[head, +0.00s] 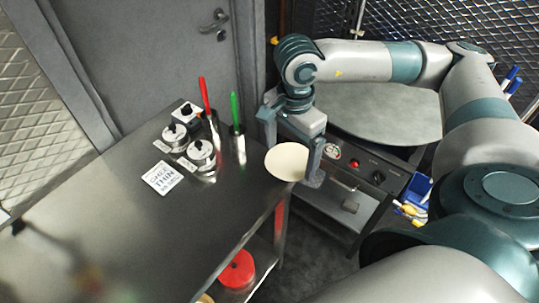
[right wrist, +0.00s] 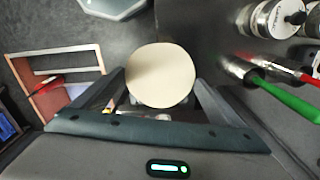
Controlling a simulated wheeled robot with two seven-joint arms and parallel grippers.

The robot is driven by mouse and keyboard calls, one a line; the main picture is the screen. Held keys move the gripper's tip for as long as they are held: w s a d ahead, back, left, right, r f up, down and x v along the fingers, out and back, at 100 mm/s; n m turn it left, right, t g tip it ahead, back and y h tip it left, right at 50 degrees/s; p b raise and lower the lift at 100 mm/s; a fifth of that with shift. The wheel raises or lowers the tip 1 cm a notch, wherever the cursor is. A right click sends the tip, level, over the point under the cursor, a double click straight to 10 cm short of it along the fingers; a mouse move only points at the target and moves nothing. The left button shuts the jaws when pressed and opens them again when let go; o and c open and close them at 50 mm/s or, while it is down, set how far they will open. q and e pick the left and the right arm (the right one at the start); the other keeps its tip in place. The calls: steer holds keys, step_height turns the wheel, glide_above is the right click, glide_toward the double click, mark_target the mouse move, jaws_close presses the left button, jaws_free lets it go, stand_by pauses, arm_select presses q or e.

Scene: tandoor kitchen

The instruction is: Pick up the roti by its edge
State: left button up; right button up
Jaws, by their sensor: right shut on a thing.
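The roti (head: 287,161) is a pale, flat, round disc at the right edge of the steel table (head: 130,240). My right gripper (head: 293,165) has one finger on each side of the roti and is shut on it. In the right wrist view the roti (right wrist: 160,75) lies between the two fingers, reaching out past them. I cannot tell whether the roti touches the tabletop or hangs just above it. My left gripper is not in view.
Steel pots with lids (head: 201,154), a red-handled utensil (head: 205,97), a green-handled utensil (head: 236,108) and a white label card (head: 162,178) stand left of the roti. A round-topped unit with a control panel (head: 352,165) is behind right. The table's front is clear.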

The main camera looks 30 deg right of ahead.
steer(key=shift+s+d+r+b, duration=0.15)
steer(key=shift+s+d+r, duration=0.25)
steer(key=shift+d, duration=0.1)
steer(key=shift+s+d+r+b, duration=0.15)
steer(key=shift+s+d+r, duration=0.15)
steer(key=shift+d, duration=0.2)
steer(key=shift+w, duration=0.1)
